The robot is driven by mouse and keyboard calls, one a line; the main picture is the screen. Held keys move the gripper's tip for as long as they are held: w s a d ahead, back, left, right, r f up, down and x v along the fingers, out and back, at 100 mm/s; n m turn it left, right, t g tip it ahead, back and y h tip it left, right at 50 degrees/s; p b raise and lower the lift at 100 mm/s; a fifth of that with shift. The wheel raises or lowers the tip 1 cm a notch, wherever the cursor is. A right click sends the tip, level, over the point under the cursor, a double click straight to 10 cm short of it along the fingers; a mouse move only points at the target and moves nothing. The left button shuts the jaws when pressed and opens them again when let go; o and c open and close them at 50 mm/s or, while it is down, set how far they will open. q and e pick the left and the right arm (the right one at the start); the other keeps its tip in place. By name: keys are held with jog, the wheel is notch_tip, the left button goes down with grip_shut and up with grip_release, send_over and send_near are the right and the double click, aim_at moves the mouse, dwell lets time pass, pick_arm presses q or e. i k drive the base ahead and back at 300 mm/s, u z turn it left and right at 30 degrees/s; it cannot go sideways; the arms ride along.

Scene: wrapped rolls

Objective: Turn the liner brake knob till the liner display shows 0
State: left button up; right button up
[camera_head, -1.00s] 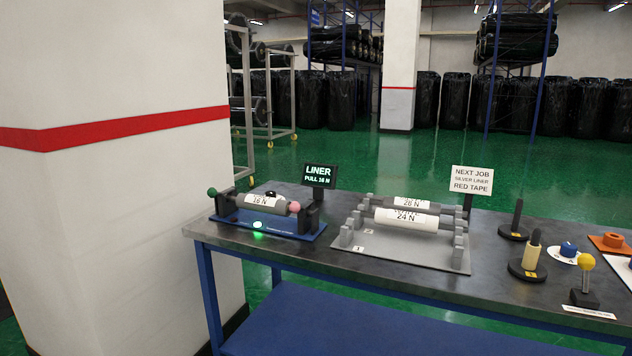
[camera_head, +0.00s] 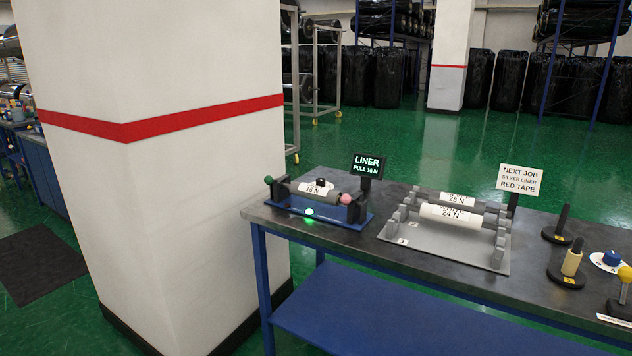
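The stand holds a grey roll with a white label (camera_head: 316,189) reading 16 N. A green ball (camera_head: 268,180) and a pink ball (camera_head: 345,199) sit at its ends, and a small black knob (camera_head: 321,182) shows by the roll. A blue knob (camera_head: 611,257) on a white dial plate is at the right edge. Which knob is the liner brake cannot be told. Neither gripper is in view.
A grey rack (camera_head: 445,249) holds labelled rolls mid-table. Black posts (camera_head: 562,222), a yellow-ball lever (camera_head: 625,274) and a "NEXT JOB" sign (camera_head: 519,180) stand right. A white pillar (camera_head: 180,220) with a red band is left of the table. Green floor (camera_head: 345,145) lies behind.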

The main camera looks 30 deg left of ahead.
aim_at(321, 182)
jog(key=k, duration=1.05)
jog(key=u, duration=1.15)
jog(key=i, duration=1.25)
jog(key=u, duration=0.6)
jog(key=i, duration=1.5)
jog(key=z, duration=0.5)
